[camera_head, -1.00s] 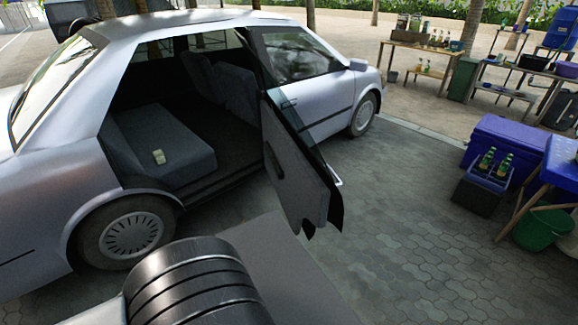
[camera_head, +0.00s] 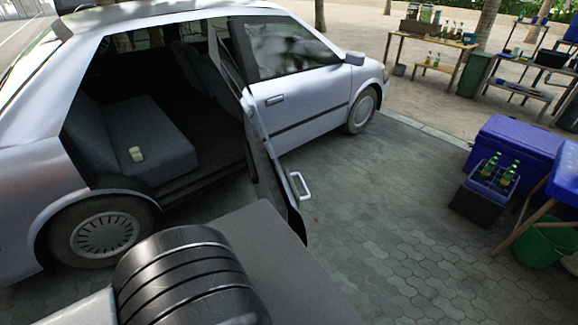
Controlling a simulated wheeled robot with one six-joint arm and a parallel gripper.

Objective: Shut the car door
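The silver car (camera_head: 310,95) stands across the left and middle of the head view. Its rear side door (camera_head: 262,150) is swung wide open and juts out toward me, seen nearly edge-on. The door's outer handle (camera_head: 299,186) shows on its right side. Through the opening I see the grey rear seat (camera_head: 150,140) with a small pale object (camera_head: 136,154) on it. The door's lower end is partly hidden behind a grey part of my body. My gripper is not in view.
A blue cooler (camera_head: 515,142), a crate with green bottles (camera_head: 490,185), a blue table and a green bucket (camera_head: 545,243) stand at the right. Wooden tables (camera_head: 428,45) stand farther back. The paving (camera_head: 390,220) between car and cooler is clear.

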